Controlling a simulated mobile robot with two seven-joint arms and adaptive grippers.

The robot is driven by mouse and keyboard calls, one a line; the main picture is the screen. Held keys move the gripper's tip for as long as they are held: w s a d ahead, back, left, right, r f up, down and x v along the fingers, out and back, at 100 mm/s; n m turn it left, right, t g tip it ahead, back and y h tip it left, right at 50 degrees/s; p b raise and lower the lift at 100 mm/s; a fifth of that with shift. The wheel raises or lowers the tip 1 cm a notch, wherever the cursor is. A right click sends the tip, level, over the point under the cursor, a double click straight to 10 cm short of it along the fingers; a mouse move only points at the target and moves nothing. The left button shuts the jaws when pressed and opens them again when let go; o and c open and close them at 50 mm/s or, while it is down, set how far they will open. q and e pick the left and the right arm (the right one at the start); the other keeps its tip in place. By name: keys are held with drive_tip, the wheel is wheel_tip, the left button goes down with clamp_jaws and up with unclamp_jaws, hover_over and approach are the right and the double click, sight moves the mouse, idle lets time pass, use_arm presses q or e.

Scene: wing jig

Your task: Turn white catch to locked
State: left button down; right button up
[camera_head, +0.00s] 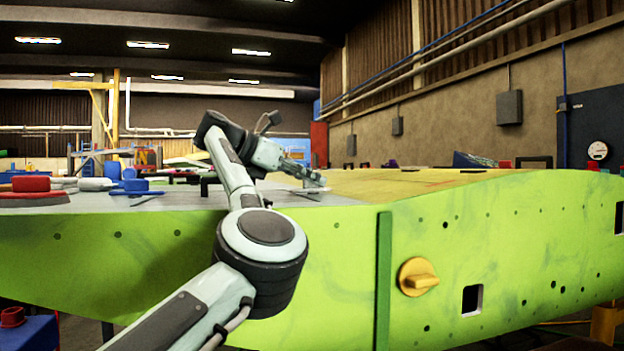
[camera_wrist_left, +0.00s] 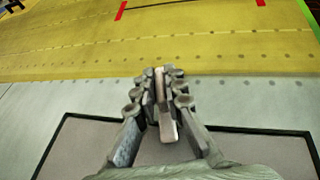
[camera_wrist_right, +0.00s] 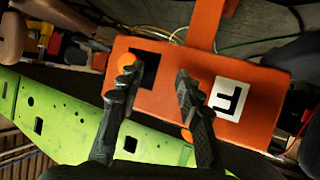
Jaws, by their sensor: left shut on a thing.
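My left gripper (camera_head: 315,181) reaches over the top of the green wing jig (camera_head: 330,240). In the left wrist view its fingers (camera_wrist_left: 160,90) are closed around a narrow, pale pinkish-grey lever (camera_wrist_left: 168,128), likely the white catch. The lever points toward the camera, and the fingers hide much of it. I cannot read whether it stands locked. My right gripper (camera_wrist_right: 157,83) is out of the head view. In the right wrist view its fingers are apart and empty in front of an orange box (camera_wrist_right: 258,92).
A yellow knob (camera_head: 418,277) sits on the jig's green side. Red (camera_head: 31,184) and blue (camera_head: 136,187) pieces lie on the top at left. The yellow surface (camera_wrist_left: 160,45) past the left gripper is mostly clear.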

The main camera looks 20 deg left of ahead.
use_arm(q)
drive_tip(key=shift+f, duration=0.1)
drive_tip(key=c, duration=1.6)
unclamp_jaws()
drive_tip(key=v, duration=1.2)
drive_tip(key=shift+d, duration=0.1)
